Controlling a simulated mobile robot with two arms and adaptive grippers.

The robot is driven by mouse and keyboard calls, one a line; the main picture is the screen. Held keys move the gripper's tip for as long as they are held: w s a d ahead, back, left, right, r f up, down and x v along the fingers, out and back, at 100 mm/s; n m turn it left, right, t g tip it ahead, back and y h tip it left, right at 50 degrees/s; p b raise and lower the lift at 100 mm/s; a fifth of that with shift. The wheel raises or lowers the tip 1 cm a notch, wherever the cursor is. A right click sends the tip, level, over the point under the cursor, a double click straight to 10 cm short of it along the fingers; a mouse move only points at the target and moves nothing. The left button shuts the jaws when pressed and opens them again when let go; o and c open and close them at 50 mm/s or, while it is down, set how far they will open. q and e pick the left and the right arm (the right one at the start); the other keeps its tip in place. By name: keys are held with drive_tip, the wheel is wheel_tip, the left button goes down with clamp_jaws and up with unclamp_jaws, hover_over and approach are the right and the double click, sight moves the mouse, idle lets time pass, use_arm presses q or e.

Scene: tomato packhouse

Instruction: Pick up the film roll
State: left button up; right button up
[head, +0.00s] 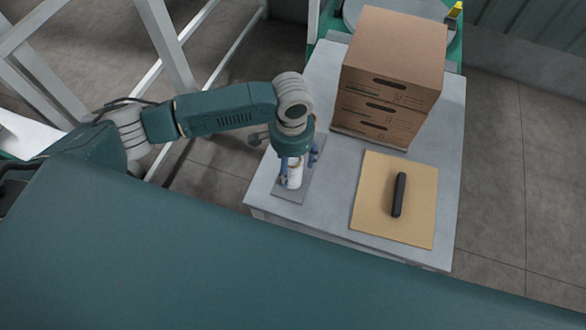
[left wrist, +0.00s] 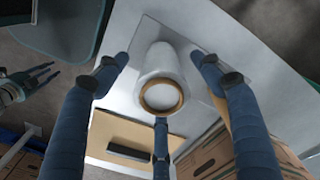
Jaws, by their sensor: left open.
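The film roll (head: 295,177) is white and stands upright on a thin grey mat (head: 290,194) at the left front of the table. In the left wrist view, the film roll (left wrist: 163,75) shows its round end with a tan core ring. My left gripper (head: 299,172) is over the roll, pointing down. Its blue fingers are open on either side of the roll, with another finger below it in the left wrist view. Gaps show between fingers and roll there. What looks like my right gripper (left wrist: 38,80) shows small at the left wrist view's left edge.
Stacked brown cartons (head: 392,75) stand at the back of the grey table (head: 336,195). A tan board (head: 422,222) with a black bar-shaped item (head: 399,194) lies at the right front. Bare table lies between the mat and the board.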

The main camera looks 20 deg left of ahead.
sight(295, 164)
use_arm(q)
wheel_tip(295, 164, down, 4)
drive_tip(key=shift+r, duration=0.15)
drive_tip(key=shift+w+f, duration=0.1)
drive_tip(key=shift+f, duration=0.2)
drive_tip(key=c, duration=1.1)
use_arm(e)
drive_tip(key=shift+w+r, duration=0.2)
drive_tip(key=shift+w, duration=0.7)
use_arm(q)
drive_tip(key=shift+r, duration=0.1)
use_arm(e)
drive_tip(key=shift+s, duration=0.1)
use_arm(q)
drive_tip(key=shift+r, duration=0.1)
